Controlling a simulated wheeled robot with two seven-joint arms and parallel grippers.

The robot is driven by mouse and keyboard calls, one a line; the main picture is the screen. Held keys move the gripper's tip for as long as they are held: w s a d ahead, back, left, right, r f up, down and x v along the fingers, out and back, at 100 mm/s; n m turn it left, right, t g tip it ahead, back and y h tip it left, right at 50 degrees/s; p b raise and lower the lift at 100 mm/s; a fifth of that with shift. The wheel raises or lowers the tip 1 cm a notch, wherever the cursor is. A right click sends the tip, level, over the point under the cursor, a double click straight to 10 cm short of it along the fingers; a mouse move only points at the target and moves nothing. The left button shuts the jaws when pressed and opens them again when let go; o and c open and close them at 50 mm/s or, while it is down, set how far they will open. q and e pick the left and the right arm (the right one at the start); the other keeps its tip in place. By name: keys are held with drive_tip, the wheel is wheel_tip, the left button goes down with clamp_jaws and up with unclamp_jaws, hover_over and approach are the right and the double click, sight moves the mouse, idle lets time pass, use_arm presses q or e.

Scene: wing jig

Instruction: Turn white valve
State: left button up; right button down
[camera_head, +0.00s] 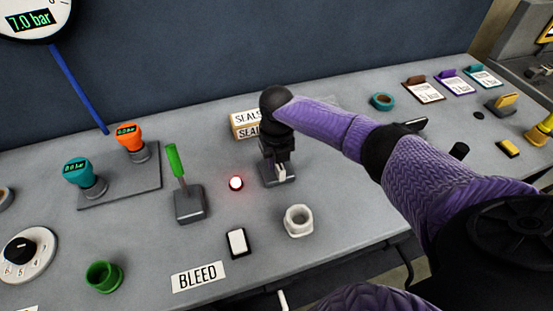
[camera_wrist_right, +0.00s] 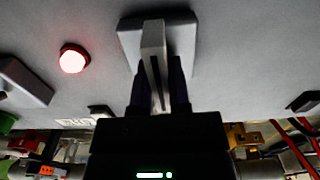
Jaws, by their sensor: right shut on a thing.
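The white valve is a pale upright lever on a small grey base (camera_head: 268,176), to the right of the red lamp. In the right wrist view its white handle (camera_wrist_right: 153,55) rises from the grey base (camera_wrist_right: 128,35) between the dark fingers. My right gripper (camera_head: 279,172) comes down from above and is shut on the white handle; its fingertips also show in the right wrist view (camera_wrist_right: 160,92). The gripper hides most of the handle in the head view. My left gripper is not in view.
A red lit lamp (camera_head: 236,183) and a green-handled valve (camera_head: 190,203) stand to the left. A white hexagonal cup (camera_head: 299,221) and a white rocker switch (camera_head: 237,243) are in front. Yellow SEALS boxes (camera_head: 246,124) lie behind. A BLEED label (camera_head: 198,277) is near the front edge.

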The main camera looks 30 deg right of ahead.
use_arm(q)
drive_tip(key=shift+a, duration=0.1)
use_arm(e)
drive_tip(key=c, duration=0.6)
unclamp_jaws()
wheel_tip(320, 180, up, 10)
drive_tip(key=shift+r+p, duration=0.1)
drive_tip(key=shift+p, duration=1.15)
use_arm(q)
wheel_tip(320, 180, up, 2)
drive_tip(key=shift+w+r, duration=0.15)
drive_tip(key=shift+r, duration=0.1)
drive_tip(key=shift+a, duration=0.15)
